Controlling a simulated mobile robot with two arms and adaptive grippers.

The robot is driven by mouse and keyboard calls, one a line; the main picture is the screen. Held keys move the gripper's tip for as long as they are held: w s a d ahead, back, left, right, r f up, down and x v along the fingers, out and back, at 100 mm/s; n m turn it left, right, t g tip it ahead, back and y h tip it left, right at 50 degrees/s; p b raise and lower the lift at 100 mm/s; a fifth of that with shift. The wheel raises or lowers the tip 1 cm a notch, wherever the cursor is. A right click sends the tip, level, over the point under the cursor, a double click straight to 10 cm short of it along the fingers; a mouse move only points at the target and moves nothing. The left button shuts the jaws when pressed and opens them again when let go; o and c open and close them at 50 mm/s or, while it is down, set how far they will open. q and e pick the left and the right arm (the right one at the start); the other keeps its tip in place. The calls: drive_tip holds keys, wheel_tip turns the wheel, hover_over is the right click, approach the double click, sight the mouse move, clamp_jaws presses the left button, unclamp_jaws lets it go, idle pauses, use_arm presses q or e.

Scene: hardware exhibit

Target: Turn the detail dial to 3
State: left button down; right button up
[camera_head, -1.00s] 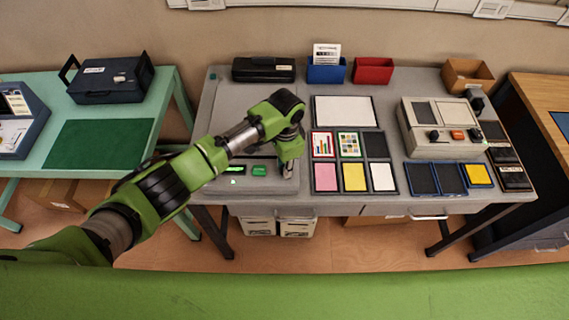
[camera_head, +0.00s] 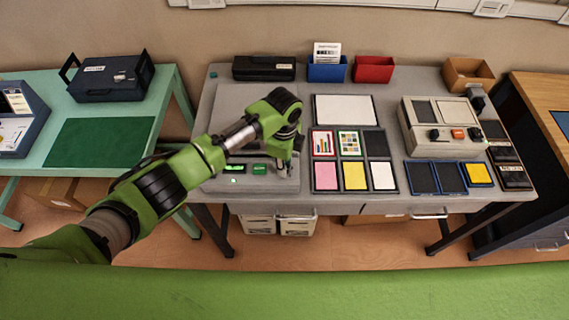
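My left arm reaches in from the left over the grey table. Its gripper (camera_head: 283,168) points down at the front right of a flat grey device (camera_head: 222,120). The fingertips are small and partly hidden by the wrist, so I cannot tell if they are open or shut. A lit green display (camera_head: 236,168) and a green button (camera_head: 259,169) sit on the device's front strip, left of the gripper. No detail dial is clearly visible there; the gripper covers that spot. A beige device (camera_head: 420,115) at the right has dark knobs (camera_head: 434,134). My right gripper is not in view.
Framed cards and coloured swatches (camera_head: 355,176) lie right of the gripper. A black case (camera_head: 263,68), a blue bin (camera_head: 326,72) and a red bin (camera_head: 373,70) stand at the back. A green table (camera_head: 150,100) is at the left.

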use_arm(q)
drive_tip(key=shift+m, duration=0.4)
drive_tip(key=c, duration=1.8)
unclamp_jaws()
wheel_tip(320, 180, up, 12)
drive_tip(key=shift+s+r, duration=0.1)
drive_tip(key=shift+s, duration=0.05)
